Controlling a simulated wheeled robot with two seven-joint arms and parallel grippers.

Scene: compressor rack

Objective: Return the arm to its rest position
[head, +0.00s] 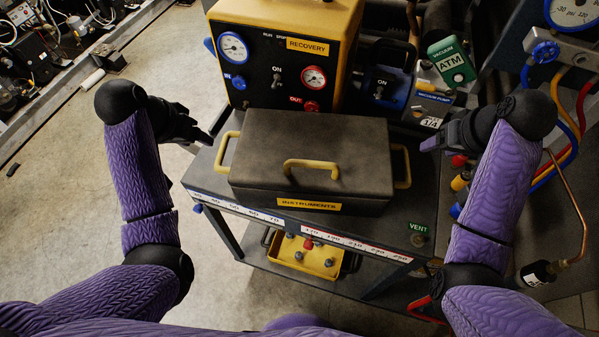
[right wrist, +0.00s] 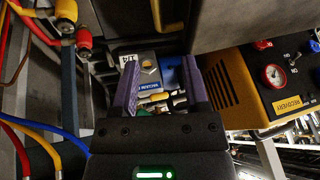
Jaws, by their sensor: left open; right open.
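My left gripper (head: 197,133) is left of the dark instruments case (head: 310,148), near its left yellow handle, and looks apart from it. My right gripper (head: 431,144) is right of the case, close to its right yellow handle (head: 400,166). In the right wrist view the right gripper (right wrist: 161,88) has its two purple fingers spread with nothing held between them. The case is closed and sits on the cart top (head: 228,200), with a yellow handle at its front.
Behind the case stand the yellow recovery machine (head: 285,55) and the blue vacuum pump (head: 385,88). A green ATM vacuum box (head: 452,65) is at the back right. Hoses (head: 575,130) and gauges crowd the right side. A yellow tray (head: 305,257) sits on the lower shelf.

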